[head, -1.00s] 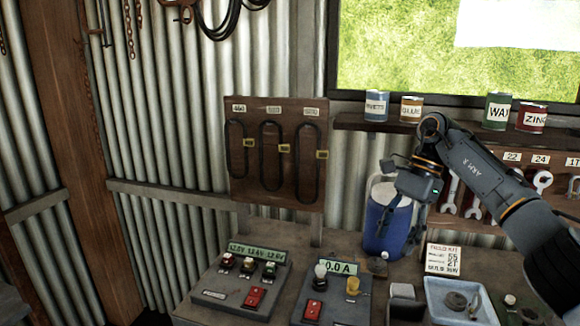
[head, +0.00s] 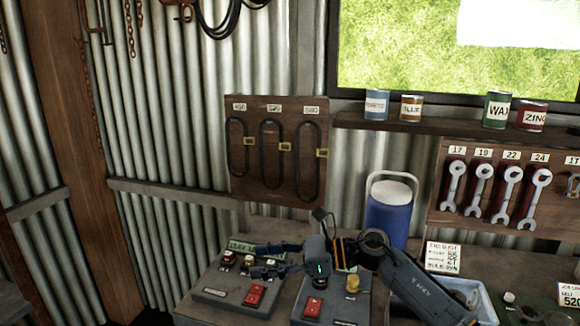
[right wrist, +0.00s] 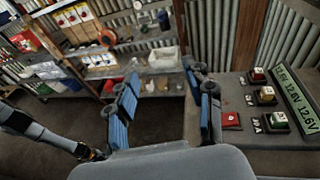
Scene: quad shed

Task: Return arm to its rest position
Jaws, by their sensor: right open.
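My right arm (head: 412,283) comes in from the lower right in the head view and reaches left, low over the bench. Its gripper (head: 258,260) points left above the panel with the three-reading display (head: 240,247) and partly covers it. The gripper is open with nothing between its fingers. In the right wrist view its blue-padded fingers (right wrist: 168,105) stand apart, with the panel's switches to their right. Part of what looks like my left arm (right wrist: 40,132) shows at lower left there; its gripper cannot be made out.
A second panel with a red switch (head: 313,307) stands under my right wrist. A blue jug (head: 388,220) is behind the forearm, and a light blue tray (head: 487,303) lies partly under it. Wrenches (head: 507,190) hang at right. Shelves (right wrist: 145,70) stand across the floor.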

